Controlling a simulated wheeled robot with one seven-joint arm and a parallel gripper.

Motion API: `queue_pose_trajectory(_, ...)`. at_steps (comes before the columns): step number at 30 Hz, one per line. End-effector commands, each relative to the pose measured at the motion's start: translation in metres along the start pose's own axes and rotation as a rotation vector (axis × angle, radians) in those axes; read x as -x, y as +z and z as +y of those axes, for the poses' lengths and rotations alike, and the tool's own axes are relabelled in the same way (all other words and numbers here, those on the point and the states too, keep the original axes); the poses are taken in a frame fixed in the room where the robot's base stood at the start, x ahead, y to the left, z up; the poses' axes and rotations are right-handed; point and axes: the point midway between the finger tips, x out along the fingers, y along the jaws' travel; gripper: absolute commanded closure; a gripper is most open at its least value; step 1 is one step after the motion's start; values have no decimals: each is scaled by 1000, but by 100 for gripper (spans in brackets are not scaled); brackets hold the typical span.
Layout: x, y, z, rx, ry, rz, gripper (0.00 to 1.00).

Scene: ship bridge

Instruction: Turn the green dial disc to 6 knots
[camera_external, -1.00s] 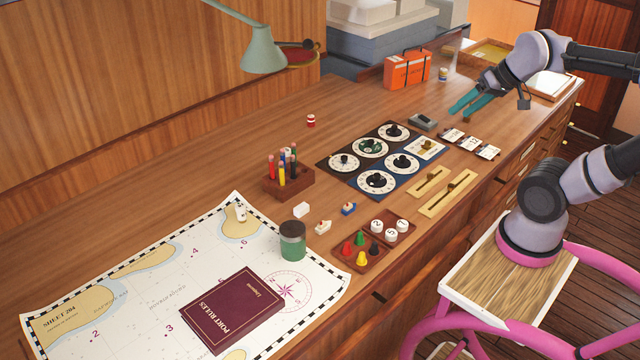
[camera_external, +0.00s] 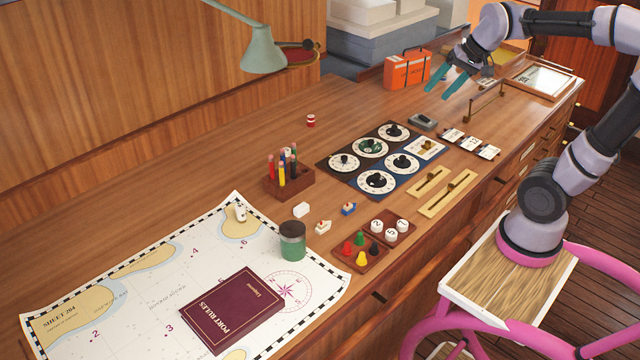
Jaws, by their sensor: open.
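The green dial disc (camera_external: 371,147) sits on a white-ringed dial in the dark dial panel (camera_external: 345,178), in the middle of the desk. A small dark knob shows on it; its exact pointing and the numbers are too small to read. Other dials with black knobs surround it on the panel. My gripper (camera_external: 437,92) has teal fingers, spread apart and empty. It hangs above the desk, up and to the right of the panel, near the orange case, touching nothing.
An orange case (camera_external: 407,69) stands at the back. A grey device (camera_external: 423,122) and several cards (camera_external: 470,143) lie near the panel, with brass sliders (camera_external: 446,193) in front. A pen block (camera_external: 288,181) stands left. Desk between pen block and case is mostly clear.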

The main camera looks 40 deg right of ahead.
Motion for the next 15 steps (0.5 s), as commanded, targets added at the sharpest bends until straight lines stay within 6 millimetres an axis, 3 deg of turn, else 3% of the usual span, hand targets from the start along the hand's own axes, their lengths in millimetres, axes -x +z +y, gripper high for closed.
queue_pose_trajectory(1,-12,-20,-6,-69,22,-25,40)
queue_pose_trajectory(7,-61,-90,-18,-346,109,-80,40)
queue_pose_trajectory(15,-154,-174,-10,-689,272,-89,40)
